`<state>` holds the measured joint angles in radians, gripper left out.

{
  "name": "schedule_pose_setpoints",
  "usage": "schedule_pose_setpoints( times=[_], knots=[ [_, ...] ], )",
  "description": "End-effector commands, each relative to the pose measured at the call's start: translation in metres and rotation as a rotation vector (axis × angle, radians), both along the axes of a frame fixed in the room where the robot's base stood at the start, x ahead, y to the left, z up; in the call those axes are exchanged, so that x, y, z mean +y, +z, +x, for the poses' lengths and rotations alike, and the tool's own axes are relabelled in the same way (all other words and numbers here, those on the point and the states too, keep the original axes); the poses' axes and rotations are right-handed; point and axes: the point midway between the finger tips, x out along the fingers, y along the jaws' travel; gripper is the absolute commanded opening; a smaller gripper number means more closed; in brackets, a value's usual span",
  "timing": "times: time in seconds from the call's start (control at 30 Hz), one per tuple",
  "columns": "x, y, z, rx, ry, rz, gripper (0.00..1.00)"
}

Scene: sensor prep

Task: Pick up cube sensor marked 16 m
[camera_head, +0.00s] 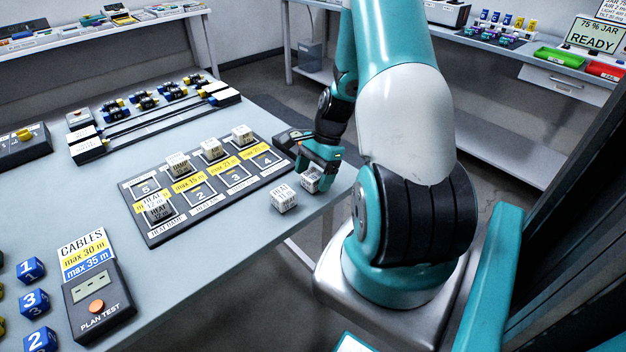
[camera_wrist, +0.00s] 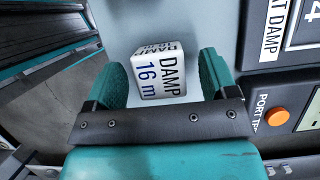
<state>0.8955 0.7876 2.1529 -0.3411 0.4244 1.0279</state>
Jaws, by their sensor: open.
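In the wrist view the white cube sensor marked "DAMP 16 m" (camera_wrist: 158,76) lies on the grey table between the two teal fingers of my gripper (camera_wrist: 170,78). The fingers stand apart, with a visible gap on the cube's right side; on the left the finger is close to it. In the head view my gripper (camera_head: 318,160) is low over the table's right edge, and the cube (camera_head: 311,180) is just below it, partly hidden by it.
Another white cube (camera_head: 284,198) sits close by on the left. A dark numbered board (camera_head: 213,213) holds several white cubes. A port tester with an orange button (camera_wrist: 278,116) is right in the wrist view. The table edge (camera_head: 335,200) is very near the cube.

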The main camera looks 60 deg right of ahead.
Motion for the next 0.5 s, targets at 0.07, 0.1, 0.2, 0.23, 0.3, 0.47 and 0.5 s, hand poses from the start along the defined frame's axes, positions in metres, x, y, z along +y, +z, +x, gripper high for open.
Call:
schedule_pose_setpoints(
  times=[0.07, 0.1, 0.2, 0.23, 0.3, 0.47, 0.5],
  knots=[
    [0.0020, -0.0045, 0.0002, 0.001, 0.000, 0.000, 0.79],
    [0.0021, -0.0052, 0.0003, 0.000, 0.000, -0.001, 0.79],
    [0.0019, -0.0052, 0.0005, -0.001, 0.000, -0.001, 0.79],
    [0.0019, -0.0052, 0.0005, -0.001, 0.000, -0.001, 0.79],
    [0.0019, -0.0052, 0.0004, -0.001, 0.000, -0.001, 0.74],
    [0.0019, -0.0050, 0.0004, -0.001, 0.000, -0.001, 0.37],
    [0.0019, -0.0050, 0.0004, -0.001, 0.000, -0.001, 0.28]
  ],
)
